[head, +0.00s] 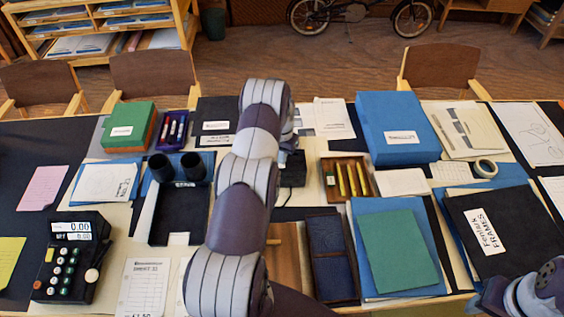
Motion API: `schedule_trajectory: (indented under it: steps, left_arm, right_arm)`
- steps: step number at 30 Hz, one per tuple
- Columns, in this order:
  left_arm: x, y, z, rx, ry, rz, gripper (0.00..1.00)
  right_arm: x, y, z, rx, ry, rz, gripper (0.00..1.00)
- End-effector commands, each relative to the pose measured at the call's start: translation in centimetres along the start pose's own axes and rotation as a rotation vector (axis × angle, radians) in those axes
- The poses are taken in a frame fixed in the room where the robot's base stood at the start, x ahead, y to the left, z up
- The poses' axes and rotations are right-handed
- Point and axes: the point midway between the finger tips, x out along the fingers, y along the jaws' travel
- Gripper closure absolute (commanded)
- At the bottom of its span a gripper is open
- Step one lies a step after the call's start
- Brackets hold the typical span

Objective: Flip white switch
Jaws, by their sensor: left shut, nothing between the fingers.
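My left arm rises from the bottom middle and bends down at the far side of the table. My left gripper (289,153) points down there, shut and empty, partly hidden behind my forearm. A small black box (294,172) with a whitish mark on its front lies right under or just in front of it; I cannot tell whether they touch. No white switch shows clearly on this box. A black desk machine (70,258) at the lower left has a round white knob at its right side. My right arm shows at the lower right corner; its gripper is out of view.
A pencil tray (347,180) and a large blue box (398,128) stand right of my left gripper. Two dark cups (178,168) and a green box (130,126) stand to the left. Papers and folders cover most of the table.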

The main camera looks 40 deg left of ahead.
Motion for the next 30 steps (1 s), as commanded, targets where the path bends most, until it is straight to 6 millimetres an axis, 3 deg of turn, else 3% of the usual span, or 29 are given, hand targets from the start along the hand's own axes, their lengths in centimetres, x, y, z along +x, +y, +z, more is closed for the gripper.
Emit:
schedule_trajectory:
  steps: [30]
  left_arm:
    - [1.6, 0.0, 0.0, 0.000, 0.000, 0.000, 1.00]
  right_arm:
    - [1.5, 0.0, 0.2, 0.000, 0.000, 0.000, 0.57]
